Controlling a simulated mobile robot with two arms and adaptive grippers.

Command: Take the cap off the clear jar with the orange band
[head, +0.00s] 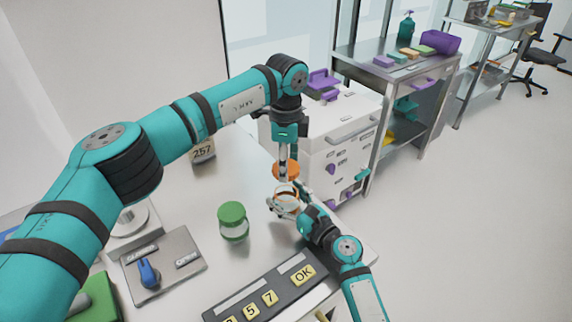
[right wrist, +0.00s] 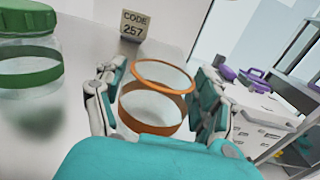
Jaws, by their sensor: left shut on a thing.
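The clear jar with the orange band (right wrist: 150,110) stands upright, its orange-rimmed mouth open, between the two fingers of my right gripper (right wrist: 158,100). Both fingers sit against its sides. In the head view the jar (head: 287,201) is near the table's right edge, partly hidden by the right gripper (head: 286,204). My left gripper (head: 284,161) points down above the jar, shut on the orange cap (head: 286,171). A gap shows between the cap and the jar's mouth. The cap is not visible in the right wrist view.
A jar with a green cap (head: 232,221) stands left of the orange-banded jar. A keypad panel (head: 264,290) lies in front, and a plate with a blue knob (head: 162,264) is at left. A code block (head: 203,150) stands behind. A white cabinet (head: 335,130) adjoins the table's far side.

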